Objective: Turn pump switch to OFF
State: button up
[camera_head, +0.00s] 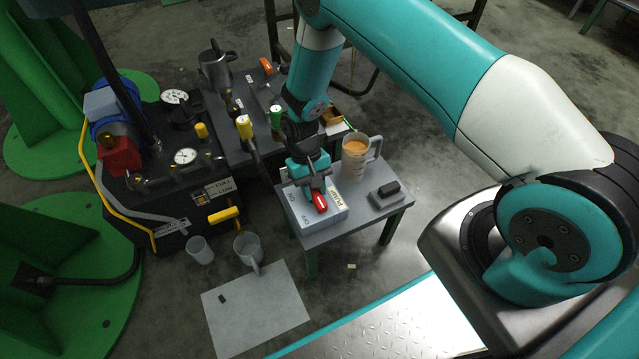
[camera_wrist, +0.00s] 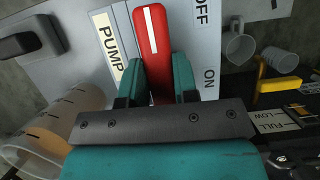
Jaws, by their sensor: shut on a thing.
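The pump switch is a red handle (camera_head: 320,202) with a white stripe, on a grey-blue box (camera_head: 302,218) labelled PUMP, OFF and ON. My gripper (camera_head: 311,186) is over the box, shut on the handle. In the wrist view the red handle (camera_wrist: 153,35) lies between the two fingers of my gripper (camera_wrist: 157,82). The stripe runs nearly straight up the picture. The OFF label (camera_wrist: 202,14) is at upper right, the ON label (camera_wrist: 209,78) lower right, and the PUMP label (camera_wrist: 108,42) at left. The handle's base is hidden by my gripper.
The box stands on a small grey table (camera_head: 368,215). A measuring jug with orange-brown contents (camera_head: 354,160) and a small grey block with a black top (camera_head: 387,193) stand to its right. The black machine (camera_head: 150,185) with gauges is at left. Two cups stand on the floor.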

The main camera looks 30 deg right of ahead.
jog(key=shift+s, duration=0.35)
jog(key=o, duration=0.9)
jog(key=shift+a, duration=0.1)
jog(key=shift+w, duration=0.15)
jog(key=p+v, duration=0.4)
jog(key=v, duration=1.3)
jog(key=shift+w, duration=0.15)
jog(key=shift+r, duration=0.1)
